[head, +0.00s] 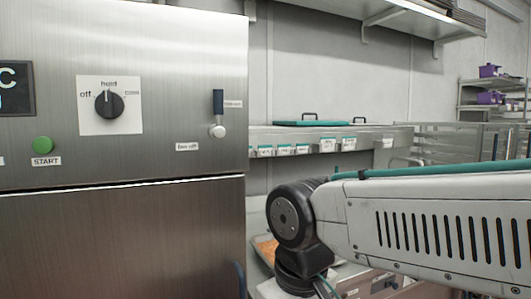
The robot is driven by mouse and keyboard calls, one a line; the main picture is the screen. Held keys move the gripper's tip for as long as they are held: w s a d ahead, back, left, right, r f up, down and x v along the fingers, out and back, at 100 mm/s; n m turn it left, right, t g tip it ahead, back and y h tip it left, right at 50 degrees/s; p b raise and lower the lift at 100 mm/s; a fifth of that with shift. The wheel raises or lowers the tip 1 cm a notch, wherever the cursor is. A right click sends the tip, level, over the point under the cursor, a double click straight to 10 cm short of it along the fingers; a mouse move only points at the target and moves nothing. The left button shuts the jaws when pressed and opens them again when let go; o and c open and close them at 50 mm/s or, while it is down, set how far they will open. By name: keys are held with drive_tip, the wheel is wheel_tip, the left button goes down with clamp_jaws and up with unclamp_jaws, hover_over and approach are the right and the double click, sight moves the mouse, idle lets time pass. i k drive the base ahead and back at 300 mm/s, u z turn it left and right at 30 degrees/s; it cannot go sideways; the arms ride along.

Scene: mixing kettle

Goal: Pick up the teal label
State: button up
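Several small white labels with teal tops hang along the front of a steel shelf (400,137) in the middle of the head view. One teal-topped label (265,151) is near the left end, and another (327,145) is further right. I cannot tell which one the task means. My arm reaches in from the right, in front of and below the shelf, and bends downward at a black joint. My gripper is outside the picture, so its opening and any contents are hidden.
A large steel machine (190,50) fills the left side, with a black knob (109,103), a green START button (42,145) and a blue-handled lever (218,105). A teal lid (306,123) lies on the shelf. A tray with orange contents (264,246) sits below. Racks stand at right.

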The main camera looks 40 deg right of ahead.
sight(266, 150)
drive_tip(key=z, duration=1)
drive_tip(key=k, duration=0.5)
drive_tip(key=z, duration=0.5)
drive_tip(key=i, duration=1.2)
drive_tip(key=u, duration=0.25)
